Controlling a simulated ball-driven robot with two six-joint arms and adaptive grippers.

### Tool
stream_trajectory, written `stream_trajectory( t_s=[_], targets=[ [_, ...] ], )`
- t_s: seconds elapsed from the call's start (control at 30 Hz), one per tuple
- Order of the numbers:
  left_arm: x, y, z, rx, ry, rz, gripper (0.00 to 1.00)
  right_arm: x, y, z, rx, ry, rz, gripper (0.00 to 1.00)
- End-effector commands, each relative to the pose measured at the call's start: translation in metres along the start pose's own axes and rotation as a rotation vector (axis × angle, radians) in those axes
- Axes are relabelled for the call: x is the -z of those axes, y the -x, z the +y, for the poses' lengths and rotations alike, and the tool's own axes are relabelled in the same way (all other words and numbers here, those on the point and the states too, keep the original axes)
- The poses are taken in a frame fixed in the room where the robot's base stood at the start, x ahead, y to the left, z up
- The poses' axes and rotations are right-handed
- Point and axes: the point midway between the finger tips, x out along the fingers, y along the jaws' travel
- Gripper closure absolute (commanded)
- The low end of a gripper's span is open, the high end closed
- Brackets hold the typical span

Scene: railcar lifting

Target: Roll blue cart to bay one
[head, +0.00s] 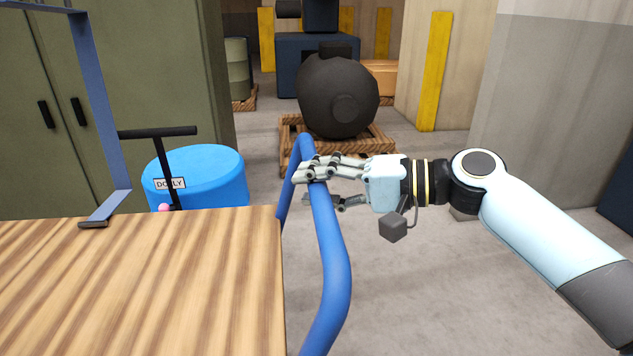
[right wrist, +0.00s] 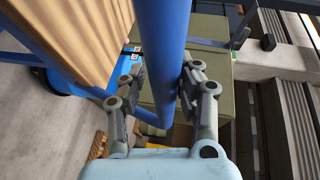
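The blue cart shows a wooden deck (head: 140,290) at the lower left and a bent blue tube handle (head: 333,270) along its right side. My right gripper (head: 308,183) is at the upper part of this handle, with one finger across it and the other behind. In the right wrist view the handle (right wrist: 163,50) runs between the two fingers (right wrist: 161,80), which look closed in on its sides; firm contact is hard to tell. My left gripper is out of view. No bay one marking is visible.
A blue drum-shaped dolly (head: 210,170) with a black T-bar (head: 157,132) stands beyond the deck. A dark round tank (head: 338,95) rests on a wooden pallet (head: 372,142) ahead. Green cabinets (head: 150,80) stand left. Grey floor (head: 420,290) is open at right.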

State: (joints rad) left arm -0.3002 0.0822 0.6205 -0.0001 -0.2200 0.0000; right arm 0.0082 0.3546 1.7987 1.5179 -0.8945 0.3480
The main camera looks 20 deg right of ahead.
Motion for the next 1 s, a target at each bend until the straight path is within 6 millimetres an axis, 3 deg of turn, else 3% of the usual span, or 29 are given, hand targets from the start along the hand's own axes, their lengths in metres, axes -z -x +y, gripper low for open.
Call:
stream_trajectory(
  t_s=[0.13, 0.47, 1.0],
  targets=[
    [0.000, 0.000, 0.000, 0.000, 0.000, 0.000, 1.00, 0.000, 0.000, -0.001, 0.002, 0.002, 0.001, 0.51],
    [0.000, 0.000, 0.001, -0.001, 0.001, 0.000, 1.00, 0.001, 0.005, -0.002, 0.003, 0.006, 0.002, 0.51],
    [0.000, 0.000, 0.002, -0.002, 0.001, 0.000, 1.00, 0.000, 0.103, 0.000, -0.003, 0.003, -0.001, 0.51]
  ],
)
